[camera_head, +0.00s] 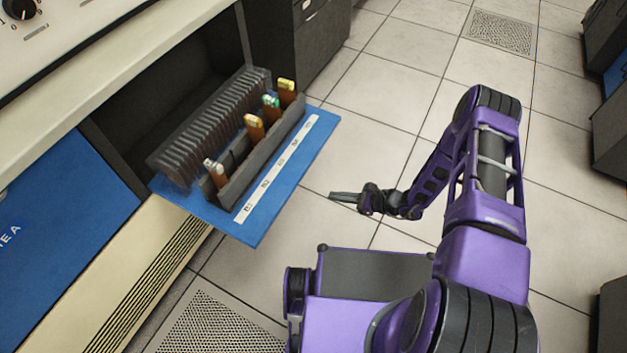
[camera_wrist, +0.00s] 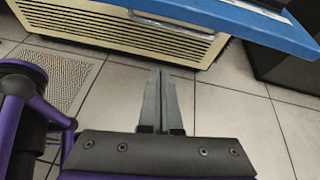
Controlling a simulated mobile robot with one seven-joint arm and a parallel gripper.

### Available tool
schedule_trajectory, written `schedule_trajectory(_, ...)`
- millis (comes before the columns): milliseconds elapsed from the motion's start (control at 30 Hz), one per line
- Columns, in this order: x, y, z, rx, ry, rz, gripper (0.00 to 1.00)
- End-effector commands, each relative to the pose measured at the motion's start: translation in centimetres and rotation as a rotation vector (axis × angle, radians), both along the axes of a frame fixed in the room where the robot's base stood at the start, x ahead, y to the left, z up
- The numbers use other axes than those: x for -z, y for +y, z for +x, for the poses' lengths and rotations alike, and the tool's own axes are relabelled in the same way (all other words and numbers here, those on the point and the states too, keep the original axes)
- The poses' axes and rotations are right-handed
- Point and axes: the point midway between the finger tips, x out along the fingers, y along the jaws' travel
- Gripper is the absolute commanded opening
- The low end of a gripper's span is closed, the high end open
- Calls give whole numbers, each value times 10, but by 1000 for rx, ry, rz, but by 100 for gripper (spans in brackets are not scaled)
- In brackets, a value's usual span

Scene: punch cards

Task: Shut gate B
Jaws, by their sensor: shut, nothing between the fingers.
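A blue gate (camera_head: 259,229) stands open, folded out flat from a dark opening in the cabinet.
On the gate sit a dark ribbed rack (camera_head: 210,127) and a grey tray (camera_head: 263,147) with several brown, coloured-top pieces. A shut blue panel (camera_head: 62,230), its lettering ending in "EA", is at left. A louvred cream panel (camera_head: 160,259) lies below.

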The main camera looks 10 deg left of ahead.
Motion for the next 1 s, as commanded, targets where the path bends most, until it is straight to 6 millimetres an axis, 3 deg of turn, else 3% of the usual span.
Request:
schedule_trajectory(133, 1, 10, -6, 98, 43, 111, 0)
schedule_trajectory(333, 7, 28, -1, 108, 49, 128, 0)
schedule_trajectory(733, 36, 102, 29, 105, 47, 123, 0)
schedule_trajectory(800, 20, 98, 31, 108, 46, 122, 0)
schedule_trajectory(1000, -1, 98, 30, 107, 46, 123, 0)
